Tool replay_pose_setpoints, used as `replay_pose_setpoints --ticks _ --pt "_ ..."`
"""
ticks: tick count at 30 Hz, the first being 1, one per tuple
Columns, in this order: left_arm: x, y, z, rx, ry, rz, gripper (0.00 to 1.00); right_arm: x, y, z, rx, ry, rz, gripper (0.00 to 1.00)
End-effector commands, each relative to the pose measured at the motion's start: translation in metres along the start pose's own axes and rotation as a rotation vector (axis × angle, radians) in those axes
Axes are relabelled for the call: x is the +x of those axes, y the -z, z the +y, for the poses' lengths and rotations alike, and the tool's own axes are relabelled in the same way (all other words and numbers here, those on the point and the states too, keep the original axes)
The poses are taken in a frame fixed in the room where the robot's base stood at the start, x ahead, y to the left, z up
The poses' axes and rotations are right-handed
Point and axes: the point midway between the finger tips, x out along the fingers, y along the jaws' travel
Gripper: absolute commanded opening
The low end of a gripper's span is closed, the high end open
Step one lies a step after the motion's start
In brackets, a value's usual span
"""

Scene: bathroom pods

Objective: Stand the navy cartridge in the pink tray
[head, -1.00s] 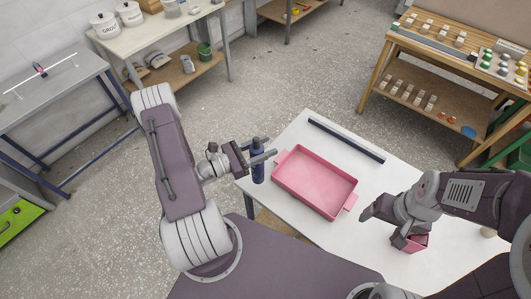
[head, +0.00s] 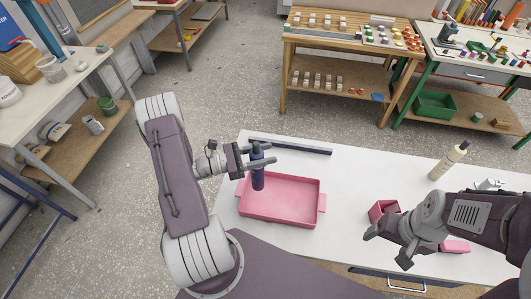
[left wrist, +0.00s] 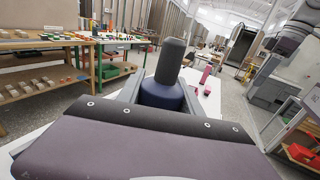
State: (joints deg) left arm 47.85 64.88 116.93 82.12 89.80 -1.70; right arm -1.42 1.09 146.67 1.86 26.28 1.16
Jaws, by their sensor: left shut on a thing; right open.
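The rest of the tray looks empty. The left wrist view shows the navy body (left wrist: 163,94) with a dark grey top between the fingers. My right gripper (head: 386,250) is open and empty, to the right of the tray.
A pink box (head: 383,211) stands beside my right gripper, with a pink block (head: 455,247) further right. A dark bar (head: 290,146) lies behind the tray. A beige bottle (head: 447,161) stands at the back right. The white table (head: 365,170) is clear between tray and bottle.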

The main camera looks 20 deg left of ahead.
Motion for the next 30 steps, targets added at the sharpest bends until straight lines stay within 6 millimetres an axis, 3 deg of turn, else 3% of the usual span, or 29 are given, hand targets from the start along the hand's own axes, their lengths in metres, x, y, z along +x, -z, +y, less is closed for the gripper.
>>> replay_pose_setpoints --ticks 15,30 --pt "0.0 0.066 0.0 0.001 0.0 -0.001 0.0 0.055 -0.006 0.001 0.0 0.0 0.0 0.78" --pt "0.0 0.072 0.0 0.001 0.0 -0.001 0.0 0.059 -0.006 0.001 0.0 0.0 0.0 0.78"
